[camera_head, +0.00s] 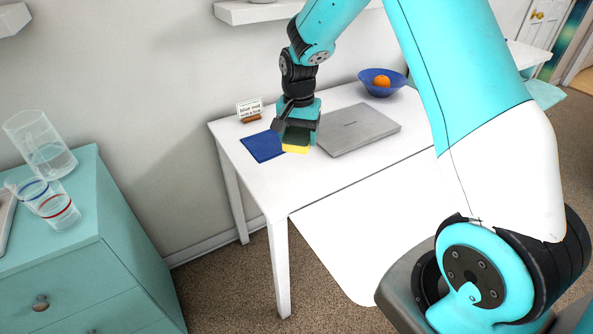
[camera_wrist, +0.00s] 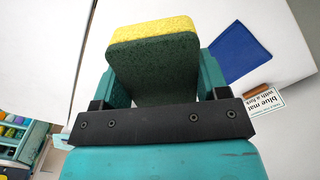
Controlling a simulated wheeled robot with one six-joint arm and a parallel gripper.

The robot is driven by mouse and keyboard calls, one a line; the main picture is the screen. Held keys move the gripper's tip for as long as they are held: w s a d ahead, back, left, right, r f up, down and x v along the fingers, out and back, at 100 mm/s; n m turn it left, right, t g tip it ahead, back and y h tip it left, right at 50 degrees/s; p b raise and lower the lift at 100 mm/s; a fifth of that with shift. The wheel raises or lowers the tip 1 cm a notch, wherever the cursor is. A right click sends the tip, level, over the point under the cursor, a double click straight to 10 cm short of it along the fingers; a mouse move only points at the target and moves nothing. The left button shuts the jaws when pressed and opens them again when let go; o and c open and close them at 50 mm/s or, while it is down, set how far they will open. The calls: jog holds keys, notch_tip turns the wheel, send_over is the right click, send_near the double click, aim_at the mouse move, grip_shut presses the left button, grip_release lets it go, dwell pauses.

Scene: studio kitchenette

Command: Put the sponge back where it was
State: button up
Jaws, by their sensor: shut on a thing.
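The sponge (camera_head: 295,149), yellow on one side and dark green on the other, is held by my gripper (camera_head: 297,129) above the white table. In the wrist view the sponge (camera_wrist: 152,62) sits between the two fingers of my gripper (camera_wrist: 154,80), which are shut on its sides. A dark blue mat (camera_head: 260,147) lies flat on the table, just left of the sponge in the head view. It also shows in the wrist view (camera_wrist: 237,52), apart from the sponge. A small card (camera_head: 248,107) reading "blue mat with a fork" stands behind the mat.
A closed grey laptop (camera_head: 358,129) lies on the table (camera_head: 307,180) right of the sponge. A blue bowl (camera_head: 369,89) with an orange (camera_head: 382,81) stands at the back right. A teal dresser (camera_head: 85,240) at left bears a clear pitcher (camera_head: 42,146) and glasses (camera_head: 57,208).

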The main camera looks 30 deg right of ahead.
aim_at(298, 179)
notch_tip(298, 179, down, 12)
jog(key=shift+r, duration=0.1)
dwell(0.4)
jog(key=shift+f, duration=0.25)
jog(key=o, duration=0.9)
jog(key=shift+r, duration=0.15)
